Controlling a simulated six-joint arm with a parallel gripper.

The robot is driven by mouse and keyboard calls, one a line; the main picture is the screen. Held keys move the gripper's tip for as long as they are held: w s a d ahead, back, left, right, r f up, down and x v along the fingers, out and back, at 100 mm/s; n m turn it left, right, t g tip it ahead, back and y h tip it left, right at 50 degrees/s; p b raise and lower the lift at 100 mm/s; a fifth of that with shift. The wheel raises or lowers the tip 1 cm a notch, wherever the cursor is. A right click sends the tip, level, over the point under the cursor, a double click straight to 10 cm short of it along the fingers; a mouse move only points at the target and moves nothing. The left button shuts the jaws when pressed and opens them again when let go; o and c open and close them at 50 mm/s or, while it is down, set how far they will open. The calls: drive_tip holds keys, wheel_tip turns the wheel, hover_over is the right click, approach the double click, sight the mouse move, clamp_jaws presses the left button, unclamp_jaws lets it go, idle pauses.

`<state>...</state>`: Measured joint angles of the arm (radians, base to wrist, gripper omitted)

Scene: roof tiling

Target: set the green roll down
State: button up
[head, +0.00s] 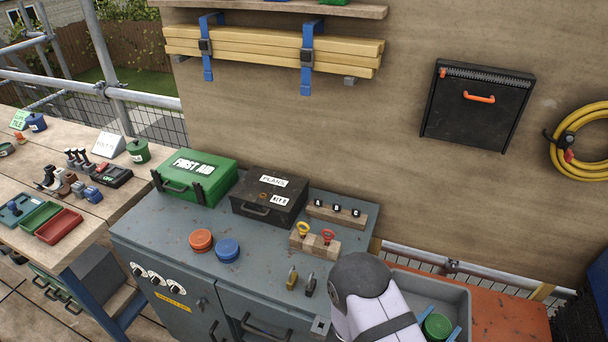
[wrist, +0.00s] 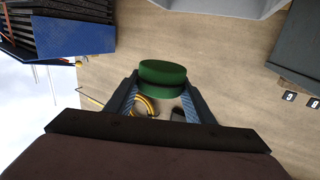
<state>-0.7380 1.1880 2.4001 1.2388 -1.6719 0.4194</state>
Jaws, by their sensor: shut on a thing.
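The green roll (head: 437,327) is at the lower right of the head view, between the blue pads of my gripper (head: 439,323). In the wrist view the green roll (wrist: 162,73) sits upright-looking between the two fingertips, and my gripper (wrist: 160,98) is shut on it. In the head view the roll appears over the grey bin (head: 456,294); its height above the bin floor cannot be told. My arm hides the left part of the bin.
Left of my arm, a grey cabinet top holds a red roll (head: 201,239), a blue roll (head: 228,249), a green first aid case (head: 205,168) and a black plans case (head: 268,199). A rusty orange surface (head: 508,318) lies right of the bin.

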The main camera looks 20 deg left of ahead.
drive_tip(key=w+a+r+n+y+b, duration=0.1)
drive_tip(key=a+r+b, duration=0.1)
drive_tip(key=a, duration=0.6)
drive_tip(key=w+a+r+n+t+y+b, duration=0.1)
drive_tip(key=w+a+r+y, duration=0.1)
drive_tip(key=a, duration=0.7)
drive_tip(key=w+a+r+n+y+b, duration=0.1)
drive_tip(key=w+a+r+y+b, duration=0.1)
drive_tip(key=a, duration=0.7)
drive_tip(key=shift+a+r+n+t+b, duration=0.2)
drive_tip(key=shift+n+t+b, duration=0.1)
drive_tip(key=shift+t, duration=0.1)
drive_tip(key=w+a+r+n+y, duration=0.2)
drive_tip(key=a+y, duration=0.2)
drive_tip(key=a, duration=0.8)
wheel_tip(320, 180, up, 2)
drive_tip(key=n+y, duration=0.2)
hover_over(267, 251)
drive_tip(key=shift+s+f+p, duration=0.1)
drive_tip(key=shift+f+p, duration=0.25)
drive_tip(key=shift+f, duration=4.5)
drive_tip(key=shift+f, duration=0.15)
drive_tip(key=o, duration=1.1)
